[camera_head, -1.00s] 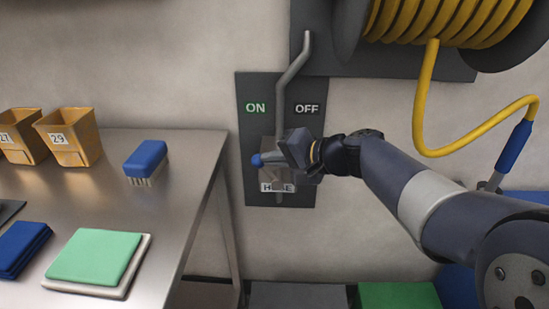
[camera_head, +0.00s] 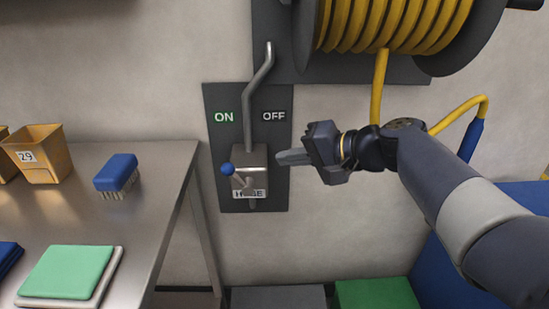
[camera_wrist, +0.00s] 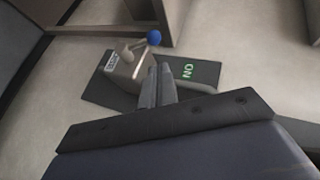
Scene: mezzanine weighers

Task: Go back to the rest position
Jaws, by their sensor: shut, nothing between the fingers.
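My gripper (camera_head: 283,157) is shut and empty, in front of the wall to the right of the hose valve. The valve box (camera_head: 247,160) is grey, with a "HOSE" label. Its lever has a blue ball (camera_head: 227,169) and points left, to the ON side. In the wrist view the shut fingers (camera_wrist: 158,85) show in front of the panel, with the blue ball (camera_wrist: 154,38) beyond them.
A steel table (camera_head: 150,205) stands at the left with a blue brush (camera_head: 116,172), an orange bin (camera_head: 40,152) and a green cloth (camera_head: 68,270). A hose reel (camera_head: 395,25) with yellow hose hangs above my arm. Green (camera_head: 375,294) and blue containers stand low at the right.

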